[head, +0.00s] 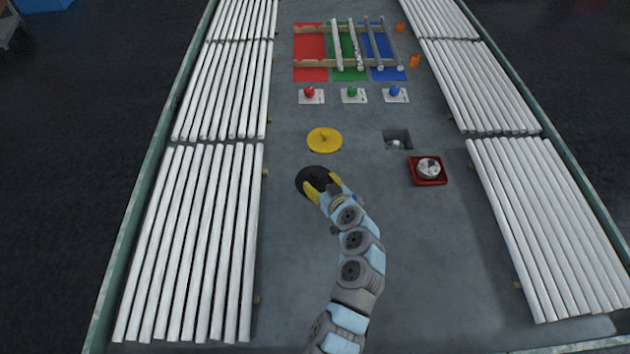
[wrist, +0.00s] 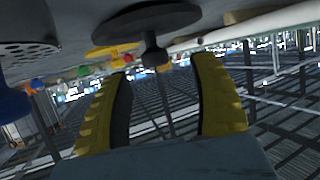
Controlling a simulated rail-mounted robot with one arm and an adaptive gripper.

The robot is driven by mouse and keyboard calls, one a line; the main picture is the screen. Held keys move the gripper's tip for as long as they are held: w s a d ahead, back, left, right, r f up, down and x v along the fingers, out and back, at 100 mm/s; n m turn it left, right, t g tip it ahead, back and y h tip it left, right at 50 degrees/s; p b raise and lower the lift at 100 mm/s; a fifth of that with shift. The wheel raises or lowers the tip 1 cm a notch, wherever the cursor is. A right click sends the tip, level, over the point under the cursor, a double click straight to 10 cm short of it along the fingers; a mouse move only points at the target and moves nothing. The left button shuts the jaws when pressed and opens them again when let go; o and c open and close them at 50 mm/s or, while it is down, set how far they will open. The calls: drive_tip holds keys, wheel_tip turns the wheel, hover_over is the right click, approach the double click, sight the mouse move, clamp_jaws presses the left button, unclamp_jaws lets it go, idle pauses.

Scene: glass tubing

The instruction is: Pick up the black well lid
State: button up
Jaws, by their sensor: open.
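The black well lid (head: 306,175) is a round dark disc lying on the grey table, left of the middle in the head view. My gripper (head: 321,181) is over its near right part, with yellow fingers hiding some of it. In the wrist view, where the table is at the top, the black lid (wrist: 140,21) shows as a disc with a central knob (wrist: 155,55). My open fingers (wrist: 163,70) stand either side of the knob, with visible gaps. The knob appears at about fingertip level; I cannot tell whether anything touches.
A yellow lid (head: 324,140) lies just beyond. A square recess (head: 397,134) and a red tray (head: 429,180) holding a round whitish piece are to the right. Red, green and blue buttons (head: 352,94) and a tube rack stand farther back. White tubes (head: 195,240) line both sides.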

sight(316, 175)
drive_tip(key=shift+w+d+x, duration=0.1)
drive_tip(key=shift+d+x, duration=0.05)
drive_tip(key=shift+x, duration=0.75)
drive_tip(key=shift+w+d+x, duration=0.1)
drive_tip(key=shift+d+x, duration=0.05)
drive_tip(key=shift+x, duration=0.7)
drive_tip(key=shift+b+x, duration=0.3)
drive_tip(key=shift+x, duration=0.45)
drive_tip(key=shift+a+r, duration=0.1)
drive_tip(key=shift+r, duration=0.05)
clamp_jaws()
